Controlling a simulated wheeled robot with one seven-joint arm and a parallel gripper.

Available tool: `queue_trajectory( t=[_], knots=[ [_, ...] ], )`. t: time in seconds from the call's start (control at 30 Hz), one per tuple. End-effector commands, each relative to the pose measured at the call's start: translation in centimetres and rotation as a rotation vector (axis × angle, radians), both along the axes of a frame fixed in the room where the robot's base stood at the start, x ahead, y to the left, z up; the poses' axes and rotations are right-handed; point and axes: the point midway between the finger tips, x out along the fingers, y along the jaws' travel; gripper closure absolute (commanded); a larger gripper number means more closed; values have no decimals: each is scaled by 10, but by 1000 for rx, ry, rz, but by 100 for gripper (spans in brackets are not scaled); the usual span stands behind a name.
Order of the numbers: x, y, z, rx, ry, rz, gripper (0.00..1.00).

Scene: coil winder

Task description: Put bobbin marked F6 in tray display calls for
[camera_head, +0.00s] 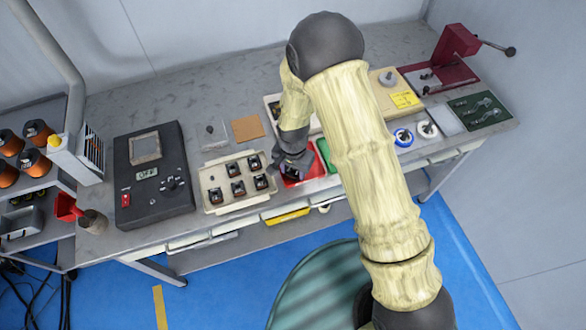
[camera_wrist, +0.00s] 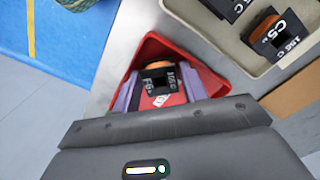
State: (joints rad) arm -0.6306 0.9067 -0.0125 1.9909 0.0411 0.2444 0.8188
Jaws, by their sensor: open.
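The bobbin marked F6 (camera_wrist: 158,80), with a black frame and copper winding, sits inside the red tray (camera_wrist: 187,62). My gripper (camera_wrist: 157,90) is open, its two fingers down in the red tray on either side of the bobbin; I cannot tell whether they touch it. In the head view my gripper (camera_head: 292,168) is over the red tray (camera_head: 313,172), and the bobbin is mostly hidden there. The display (camera_head: 147,174) on the dark winder box shows short text that looks like "OFF". A green tray (camera_head: 325,153) stands right of the red one, partly behind my arm.
A cream tray (camera_head: 212,202) with several bobbins stands left of the red tray; one bobbin marked C5 (camera_wrist: 275,32) shows in the wrist view. White and blue spools (camera_head: 403,137), a yellow note (camera_head: 405,99) and a red press (camera_head: 455,45) are at the right.

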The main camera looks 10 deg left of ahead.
Motion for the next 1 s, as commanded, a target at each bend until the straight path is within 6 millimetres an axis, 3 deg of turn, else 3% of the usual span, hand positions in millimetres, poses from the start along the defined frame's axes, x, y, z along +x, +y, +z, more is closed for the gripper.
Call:
queue_trajectory(
  t=[0.27, 0.8, 1.0],
  knots=[
    [1, 0, 14, 1, -2, 0, 57],
    [1, 0, 100, 2, -4, 0, 57],
    [0, 0, 121, 0, -1, 0, 57]
  ],
)
